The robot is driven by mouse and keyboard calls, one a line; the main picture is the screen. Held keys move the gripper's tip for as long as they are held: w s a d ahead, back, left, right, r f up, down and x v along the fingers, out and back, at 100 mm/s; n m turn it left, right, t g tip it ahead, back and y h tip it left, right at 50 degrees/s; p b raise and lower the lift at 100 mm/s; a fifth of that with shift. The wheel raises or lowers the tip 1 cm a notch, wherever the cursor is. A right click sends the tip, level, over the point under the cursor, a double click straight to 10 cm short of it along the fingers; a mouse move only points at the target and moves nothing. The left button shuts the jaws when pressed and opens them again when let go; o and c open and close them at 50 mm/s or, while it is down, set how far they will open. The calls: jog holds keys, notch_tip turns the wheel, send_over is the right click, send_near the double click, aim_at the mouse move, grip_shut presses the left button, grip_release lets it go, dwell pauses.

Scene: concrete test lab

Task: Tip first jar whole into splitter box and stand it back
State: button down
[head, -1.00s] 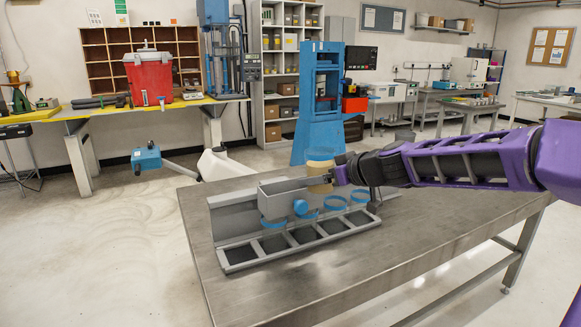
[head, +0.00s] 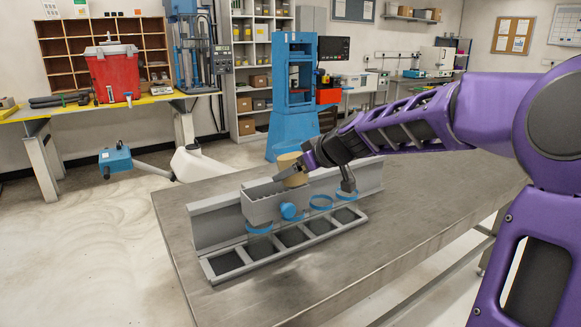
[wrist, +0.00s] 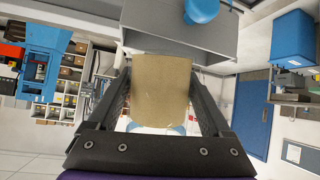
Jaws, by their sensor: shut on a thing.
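The jar (head: 292,170), tan, is held above the grey splitter box (head: 262,208) and overlaps its top rim in the head view. It looks tilted. My gripper (head: 303,163) is shut on it, reaching in from the right. In the wrist view the jar (wrist: 160,90) fills the space between my two fingers, and the box wall (wrist: 180,38) lies beyond it. I cannot tell whether anything is leaving the jar.
A grey rack (head: 240,262) of several dark square cells runs along the front of the box, with blue rings (head: 320,202) near its back edge. Grey panels (head: 218,225) stand beside the box. The steel table's (head: 400,215) right side is clear.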

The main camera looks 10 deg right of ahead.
jog(key=shift+r+h+p, duration=0.3)
jog(key=shift+p, duration=0.4)
jog(key=g+p, duration=0.1)
jog(key=p, duration=0.1)
jog(key=g+h+p, duration=0.1)
jog(key=p, duration=0.2)
jog(key=shift+s+d+r+n, duration=0.15)
jog(key=shift+s+d+n, duration=0.15)
jog(key=shift+s+d, duration=0.05)
jog(key=shift+s+d+g+h+p, duration=0.15)
jog(key=shift+d+g+h+p, duration=0.05)
jog(key=shift+g+h+p, duration=0.6)
jog(key=shift+s+d+n+g+h, duration=0.15)
jog(key=shift+n+g+h, duration=0.25)
jog(key=shift+g+h, duration=0.5)
jog(key=shift+s+d+f+g+h+p, duration=0.1)
jog(key=shift+d+f+g+h+p, duration=0.1)
jog(key=shift+g+h+p, duration=0.55)
jog(key=g+h, duration=0.1)
jog(key=f+n+h, duration=0.1)
jog(key=h, duration=0.1)
jog(key=shift+a+f+g, duration=0.15)
jog(key=shift+a+g, duration=0.05)
jog(key=shift+g, duration=0.15)
jog(key=shift+w+a+g+h, duration=0.15)
jog(key=shift+w+g+h, duration=0.1)
jog(key=shift+g+h, duration=0.65)
